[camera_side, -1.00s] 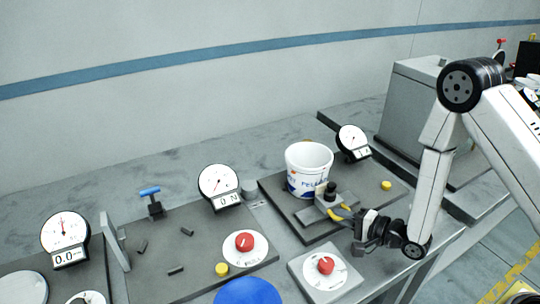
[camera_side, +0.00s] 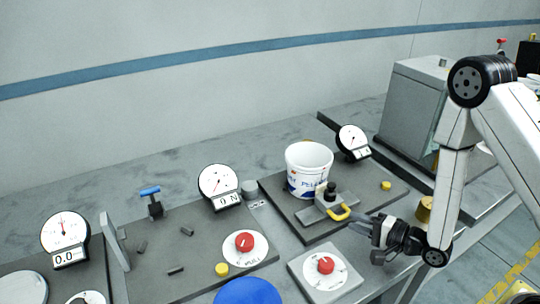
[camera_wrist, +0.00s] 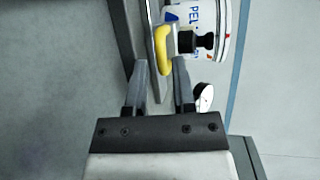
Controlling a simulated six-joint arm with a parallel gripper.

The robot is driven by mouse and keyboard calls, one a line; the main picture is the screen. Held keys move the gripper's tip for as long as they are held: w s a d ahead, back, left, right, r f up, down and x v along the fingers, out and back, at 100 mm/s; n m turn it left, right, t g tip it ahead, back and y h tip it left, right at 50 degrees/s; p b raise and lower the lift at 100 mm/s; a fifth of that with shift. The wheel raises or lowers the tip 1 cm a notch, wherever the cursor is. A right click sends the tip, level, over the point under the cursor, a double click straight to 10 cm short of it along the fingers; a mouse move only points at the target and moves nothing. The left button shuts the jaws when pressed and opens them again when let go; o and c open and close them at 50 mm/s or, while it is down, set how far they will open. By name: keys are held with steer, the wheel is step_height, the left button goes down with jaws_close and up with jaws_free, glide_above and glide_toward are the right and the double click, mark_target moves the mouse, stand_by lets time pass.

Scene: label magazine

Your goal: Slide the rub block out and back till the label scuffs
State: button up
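The rub block (camera_side: 318,207) is a grey slab with a black knob (camera_side: 331,189) on top and a yellow handle (camera_side: 338,213) toward my arm. It lies against the front of the white tub (camera_side: 309,158), whose blue-lettered label (camera_side: 293,183) it partly hides. My gripper (camera_side: 360,226) is open and empty, a short way right of the handle and apart from it. In the wrist view the yellow handle (camera_wrist: 163,48) is just beyond my two spread fingertips (camera_wrist: 160,68); the label letters (camera_wrist: 196,20) show behind. I cannot tell whether the label is scuffed.
The tub and block stand on a dark plate (camera_side: 282,203) with a gauge (camera_side: 351,140) and a yellow button (camera_side: 386,185). A red knob (camera_side: 325,265) is on a box in front. A yellow cylinder (camera_side: 424,208) is close behind my wrist.

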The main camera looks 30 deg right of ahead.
steer(key=shift+v, duration=1.8)
